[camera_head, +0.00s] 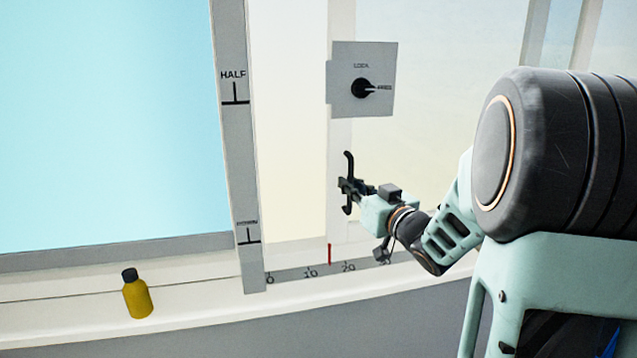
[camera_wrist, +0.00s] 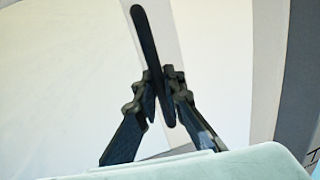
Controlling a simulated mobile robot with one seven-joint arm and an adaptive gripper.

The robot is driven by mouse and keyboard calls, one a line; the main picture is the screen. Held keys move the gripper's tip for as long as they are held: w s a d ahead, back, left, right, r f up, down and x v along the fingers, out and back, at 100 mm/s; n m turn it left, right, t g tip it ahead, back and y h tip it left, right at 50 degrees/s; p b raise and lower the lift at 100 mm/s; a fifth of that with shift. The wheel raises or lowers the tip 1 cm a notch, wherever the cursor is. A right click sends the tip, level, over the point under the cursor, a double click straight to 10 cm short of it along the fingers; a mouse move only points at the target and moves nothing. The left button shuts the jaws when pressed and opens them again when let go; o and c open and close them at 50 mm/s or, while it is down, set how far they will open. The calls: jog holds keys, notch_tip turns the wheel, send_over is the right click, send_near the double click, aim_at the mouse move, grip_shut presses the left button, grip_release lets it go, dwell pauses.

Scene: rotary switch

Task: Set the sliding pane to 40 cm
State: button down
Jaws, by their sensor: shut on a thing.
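The sliding pane has a pale frame strip (camera_head: 341,150) with a black upright handle (camera_head: 349,163) on it. A red marker (camera_head: 329,253) at its foot stands between the 10 and 20 marks of the scale (camera_head: 300,271), about midway. My gripper (camera_head: 348,186) is shut on the handle, around its middle. In the wrist view, the handle (camera_wrist: 148,45) passes between the two fingers of my gripper (camera_wrist: 160,90), its upper end sticking out above them. A grey plate with a rotary knob (camera_head: 363,88) sits above; the knob's pointer faces right, toward a small label.
A vertical scale post (camera_head: 235,130) marked HALF stands left of the pane, beside a blue blind or panel (camera_head: 110,120). A yellow bottle with a black cap (camera_head: 137,295) stands on the sill (camera_head: 60,316). My arm hides part of the scale's right end.

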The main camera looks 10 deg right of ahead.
aim_at(434, 170)
jog(key=d+p, duration=0.5)
jog(key=d, duration=1.9)
jog(key=shift+d, duration=0.4)
jog(key=c, duration=2)
grip_release()
jog(key=shift+c, duration=0.2)
jog(key=shift+a, duration=0.1)
jog(key=v, duration=1.2)
